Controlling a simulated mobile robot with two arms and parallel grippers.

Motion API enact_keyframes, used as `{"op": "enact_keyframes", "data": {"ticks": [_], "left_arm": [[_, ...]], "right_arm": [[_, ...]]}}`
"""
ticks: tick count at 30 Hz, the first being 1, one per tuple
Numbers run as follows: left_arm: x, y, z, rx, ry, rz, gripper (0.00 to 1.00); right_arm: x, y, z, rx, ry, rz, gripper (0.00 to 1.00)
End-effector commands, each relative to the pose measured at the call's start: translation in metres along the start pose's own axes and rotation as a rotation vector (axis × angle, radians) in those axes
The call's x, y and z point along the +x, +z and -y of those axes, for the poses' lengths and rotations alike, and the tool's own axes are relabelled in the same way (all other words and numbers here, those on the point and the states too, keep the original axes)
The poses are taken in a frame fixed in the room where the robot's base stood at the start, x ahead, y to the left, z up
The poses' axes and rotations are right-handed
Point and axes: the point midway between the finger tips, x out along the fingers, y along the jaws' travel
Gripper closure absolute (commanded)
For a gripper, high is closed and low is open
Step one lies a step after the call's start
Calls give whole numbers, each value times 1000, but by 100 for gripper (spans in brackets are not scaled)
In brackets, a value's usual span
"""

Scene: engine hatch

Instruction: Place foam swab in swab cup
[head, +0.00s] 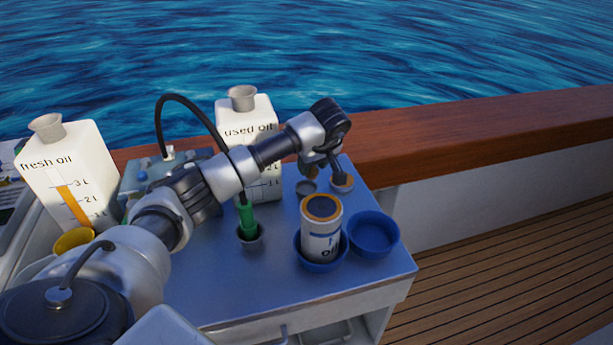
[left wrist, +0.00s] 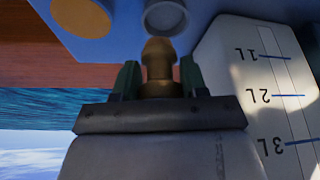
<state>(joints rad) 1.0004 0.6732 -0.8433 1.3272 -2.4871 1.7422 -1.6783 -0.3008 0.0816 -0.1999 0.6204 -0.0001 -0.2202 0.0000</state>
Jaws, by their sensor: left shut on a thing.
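The foam swab (left wrist: 160,62), a tan-brown piece, is held between the green fingers of my left gripper (left wrist: 160,82) in the left wrist view. Its free end points at a small grey round cup (left wrist: 165,17), which looks like the swab cup. The end appears at the near rim of the cup; I cannot tell whether they touch. In the head view the cup (head: 306,187) stands on the blue-grey cart top, just below my left gripper (head: 312,172). The swab is mostly hidden there by the wrist. My right gripper is not seen.
An orange-topped round item (head: 342,182) stands right of the cup. The used oil jug (head: 262,182) is close on the left. An oil filter (head: 321,232) sits in a blue bowl beside an empty blue bowl (head: 374,233). A green-handled hose probe (head: 246,218) stands nearer.

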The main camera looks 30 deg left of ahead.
Motion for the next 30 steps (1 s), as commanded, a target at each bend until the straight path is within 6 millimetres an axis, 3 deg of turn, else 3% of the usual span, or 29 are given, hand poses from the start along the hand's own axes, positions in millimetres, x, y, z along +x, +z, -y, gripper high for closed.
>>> {"op": "enact_keyframes", "data": {"ticks": [6,15,26,27,30], "left_arm": [[15,-8,10,1,0,0,84],[49,7,9,1,-1,2,84],[54,9,9,1,1,-1,84],[54,9,9,1,1,-1,54],[53,9,9,1,1,0,39]], "right_arm": [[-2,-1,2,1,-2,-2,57],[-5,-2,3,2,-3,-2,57],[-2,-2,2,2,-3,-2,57],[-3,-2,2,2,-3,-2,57],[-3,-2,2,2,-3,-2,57]]}}
